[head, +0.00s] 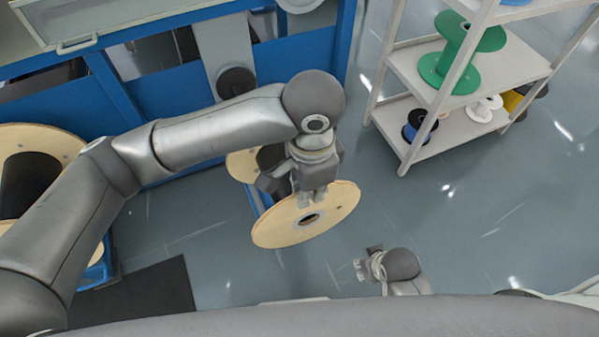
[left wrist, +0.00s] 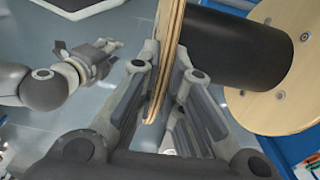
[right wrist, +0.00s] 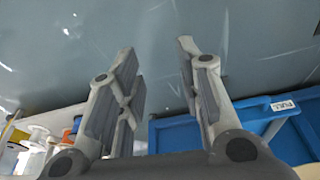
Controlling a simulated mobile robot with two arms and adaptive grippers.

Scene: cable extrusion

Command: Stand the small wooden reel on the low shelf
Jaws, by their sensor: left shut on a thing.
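The small wooden reel has pale round flanges and a black wound core, and it shows in the middle of the head view (head: 340,206). My left gripper (head: 312,193) is shut on the rim of its near flange. In the left wrist view the flange stands edge-on between the fingers (left wrist: 166,80), with the black core (left wrist: 238,50) to the right. The reel's underside is partly hidden. The low shelf (head: 452,132) is the bottom board of a pale rack at the right, apart from the reel. My right gripper (head: 364,264) is open and empty; its spread fingers show in the right wrist view (right wrist: 160,75).
The low shelf bears a blue-and-black reel (head: 416,126), a white reel (head: 486,108) and a yellow-and-black reel (head: 516,98). A green reel (head: 447,72) stands on the board above. A larger wooden reel (head: 65,143) is at the left. Floor between reel and rack is clear.

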